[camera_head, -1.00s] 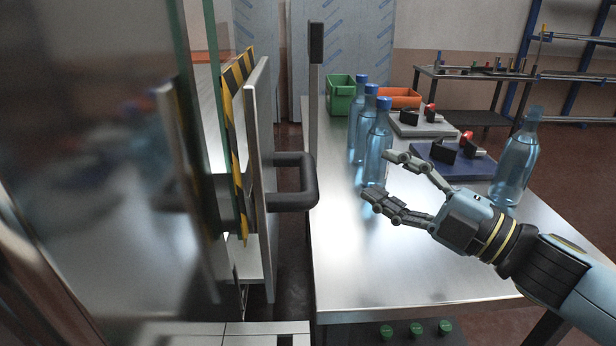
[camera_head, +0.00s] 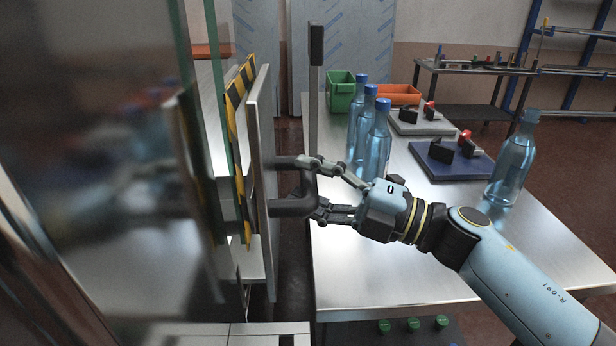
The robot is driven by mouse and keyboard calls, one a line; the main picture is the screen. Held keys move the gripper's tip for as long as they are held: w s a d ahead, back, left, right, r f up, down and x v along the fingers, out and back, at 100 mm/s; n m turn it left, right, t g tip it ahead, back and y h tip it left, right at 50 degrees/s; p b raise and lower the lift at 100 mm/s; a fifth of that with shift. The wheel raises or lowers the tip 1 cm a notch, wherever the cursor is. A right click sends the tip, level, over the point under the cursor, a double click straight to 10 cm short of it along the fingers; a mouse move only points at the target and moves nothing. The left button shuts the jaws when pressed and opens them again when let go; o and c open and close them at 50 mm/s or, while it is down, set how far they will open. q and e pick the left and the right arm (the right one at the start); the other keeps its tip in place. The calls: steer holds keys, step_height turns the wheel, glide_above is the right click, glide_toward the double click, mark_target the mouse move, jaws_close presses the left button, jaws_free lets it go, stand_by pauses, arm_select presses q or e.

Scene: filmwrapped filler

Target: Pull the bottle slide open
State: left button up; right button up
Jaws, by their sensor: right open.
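The slide is an upright metal panel (camera_head: 262,150) at the left of centre, seen nearly edge-on, with a dark U-shaped handle (camera_head: 292,208) on its right face. My right gripper (camera_head: 312,188) is at the handle, its two fingers apart, one at the upper part and one near the lower part of the handle's outer bar. Whether the fingers touch the handle I cannot tell. My left gripper does not show.
Three blue bottles (camera_head: 377,143) stand in a row on the metal table (camera_head: 400,270), just behind my right gripper. Another bottle (camera_head: 512,160) stands at the right. Green (camera_head: 341,92) and orange (camera_head: 398,95) bins and two clamp plates (camera_head: 450,160) sit farther back. A dark post (camera_head: 315,90) rises behind the handle.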

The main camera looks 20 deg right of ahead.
steer(key=shift+a, duration=0.1)
jaws_close()
stand_by(0.3)
